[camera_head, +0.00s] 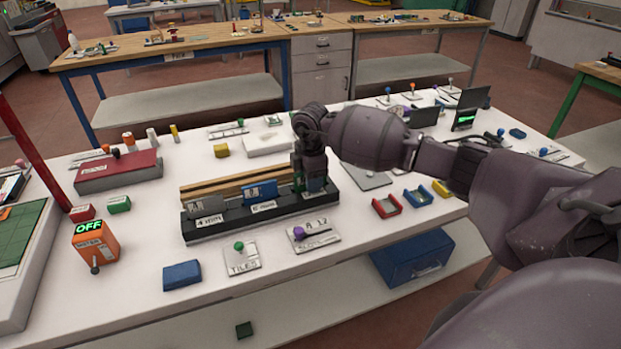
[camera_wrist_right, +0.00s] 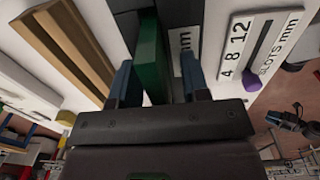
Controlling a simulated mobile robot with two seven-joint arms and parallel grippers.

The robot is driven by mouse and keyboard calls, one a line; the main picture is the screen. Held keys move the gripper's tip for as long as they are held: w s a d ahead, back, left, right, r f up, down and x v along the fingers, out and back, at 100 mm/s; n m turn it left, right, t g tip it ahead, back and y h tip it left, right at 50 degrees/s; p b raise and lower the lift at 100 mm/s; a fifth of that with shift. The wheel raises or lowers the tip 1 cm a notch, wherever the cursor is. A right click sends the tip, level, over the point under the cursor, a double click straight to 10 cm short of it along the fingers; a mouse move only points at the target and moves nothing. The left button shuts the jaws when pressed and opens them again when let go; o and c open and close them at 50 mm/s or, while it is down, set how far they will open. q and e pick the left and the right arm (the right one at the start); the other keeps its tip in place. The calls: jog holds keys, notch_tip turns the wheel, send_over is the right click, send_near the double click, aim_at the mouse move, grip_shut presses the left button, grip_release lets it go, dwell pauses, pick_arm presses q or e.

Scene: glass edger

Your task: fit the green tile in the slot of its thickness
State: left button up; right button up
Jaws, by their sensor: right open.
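The green tile (camera_wrist_right: 150,60) stands upright between the two spread blue fingers of my right gripper (camera_wrist_right: 157,78), nearer the left finger in the wrist view, with a gap to the other. In the head view, my right gripper (camera_head: 311,184) is over the right end of the black slot rack (camera_head: 215,232) and hides most of the tile. The tile's lower edge is hidden, so how deep it sits cannot be told. A grey tile (camera_head: 200,210) stands at the rack's 4 mm label and a blue tile (camera_head: 260,191) at the middle label. My left gripper is out of view.
A sign (camera_head: 313,237) with a purple knob and a TILES plate (camera_head: 241,257) lie in front of the rack. An orange box (camera_head: 95,243) reading OFF and a blue block (camera_head: 182,275) are to the left. Red (camera_head: 386,207) and blue (camera_head: 419,197) trays lie to the right.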

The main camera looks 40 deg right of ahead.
jog(key=shift+r, duration=0.1)
notch_tip(320, 180, up, 11)
jog(key=shift+s+f+p, duration=0.15)
jog(key=shift+p, duration=0.3)
dwell(0.6)
